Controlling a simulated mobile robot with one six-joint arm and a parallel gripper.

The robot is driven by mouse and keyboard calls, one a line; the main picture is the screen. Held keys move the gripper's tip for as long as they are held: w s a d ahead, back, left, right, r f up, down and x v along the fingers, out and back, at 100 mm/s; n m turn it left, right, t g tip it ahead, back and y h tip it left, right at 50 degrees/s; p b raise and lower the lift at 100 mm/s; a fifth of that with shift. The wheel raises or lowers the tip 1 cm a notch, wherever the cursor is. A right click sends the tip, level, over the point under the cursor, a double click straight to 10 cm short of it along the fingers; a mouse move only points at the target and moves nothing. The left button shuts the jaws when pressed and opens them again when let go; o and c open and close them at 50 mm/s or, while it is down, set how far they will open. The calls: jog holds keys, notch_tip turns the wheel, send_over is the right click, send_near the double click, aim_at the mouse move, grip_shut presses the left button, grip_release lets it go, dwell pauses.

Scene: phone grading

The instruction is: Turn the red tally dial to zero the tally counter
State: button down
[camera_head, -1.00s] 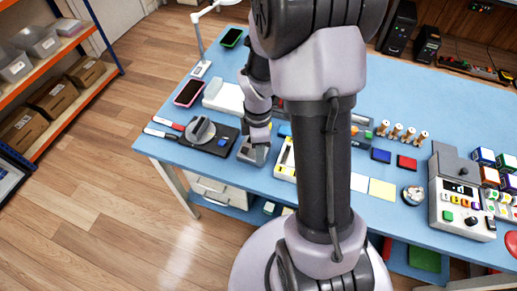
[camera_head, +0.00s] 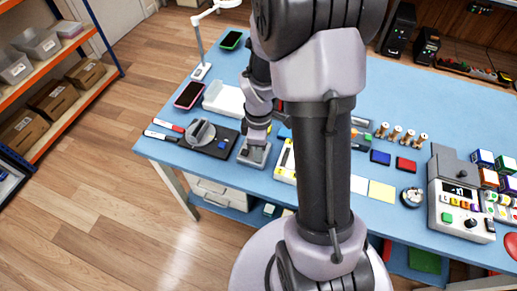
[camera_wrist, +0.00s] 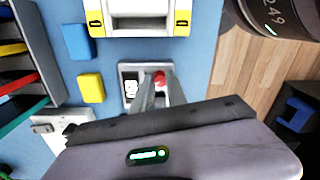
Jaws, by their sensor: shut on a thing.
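The tally counter (camera_wrist: 125,72) is a small grey box with a black-and-white display (camera_wrist: 131,89). It sits on the blue bench and also shows in the head view (camera_head: 252,158), under my gripper. The red tally dial (camera_wrist: 158,77) is on its top face, partly hidden by my fingers. My gripper (camera_wrist: 158,82) points down at the counter, with one finger on each side of the dial, and is shut on it. In the head view my gripper (camera_head: 256,143) hides the dial. The display's digits are too small to read surely.
A grey disc on a black base (camera_head: 200,132) stands left of the counter. A white and yellow device (camera_wrist: 140,18) and yellow (camera_wrist: 91,88) and blue (camera_wrist: 90,53) blocks lie close by. The bench's front edge is near, with wooden floor beyond.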

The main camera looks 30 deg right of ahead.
jog(key=m, duration=1.1)
dwell(0.6)
jog(key=c, duration=1.3)
grip_release()
jog(key=shift+c, duration=0.2)
notch_tip(320, 180, up, 18)
jog(key=p, duration=0.7)
jog(key=shift+d+f, duration=0.25)
jog(key=shift+d, duration=0.15)
jog(key=shift+s, duration=0.1)
